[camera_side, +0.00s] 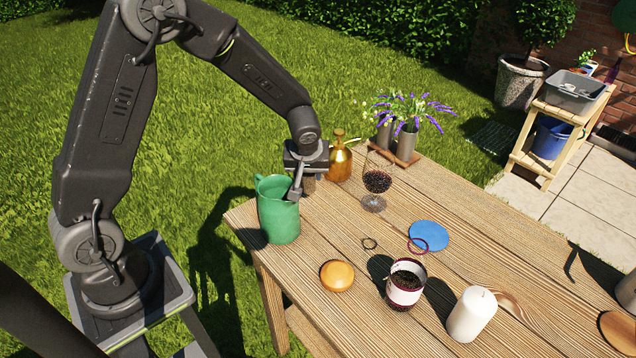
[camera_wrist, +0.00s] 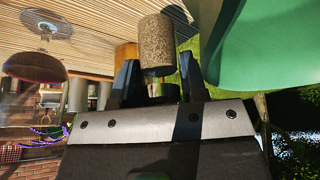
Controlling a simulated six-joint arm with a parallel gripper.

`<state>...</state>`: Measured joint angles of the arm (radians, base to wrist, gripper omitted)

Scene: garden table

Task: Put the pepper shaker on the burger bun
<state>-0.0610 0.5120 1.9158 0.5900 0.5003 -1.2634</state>
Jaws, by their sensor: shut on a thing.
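The burger bun (camera_side: 337,276) is a round golden-brown bun lying on the wooden table, in front and to the right of the green pitcher. My gripper (camera_side: 303,178) is beside the pitcher at the table's far left. In the wrist view my gripper (camera_wrist: 158,78) is shut on a speckled grey-brown cylinder, which I take for the pepper shaker (camera_wrist: 157,42). Only a small part of the shaker (camera_side: 309,186) shows under the gripper in the side view. I cannot tell whether it touches the table. The bun is not seen in the wrist view.
The green pitcher (camera_side: 279,218) stands very close to my gripper. A brass sprayer (camera_side: 338,164), a wine glass (camera_side: 376,183) and flower pots (camera_side: 405,146) stand behind and right. A labelled cup (camera_side: 404,287), a blue disc (camera_side: 428,235), rings and a white candle (camera_side: 471,314) are right of the bun.

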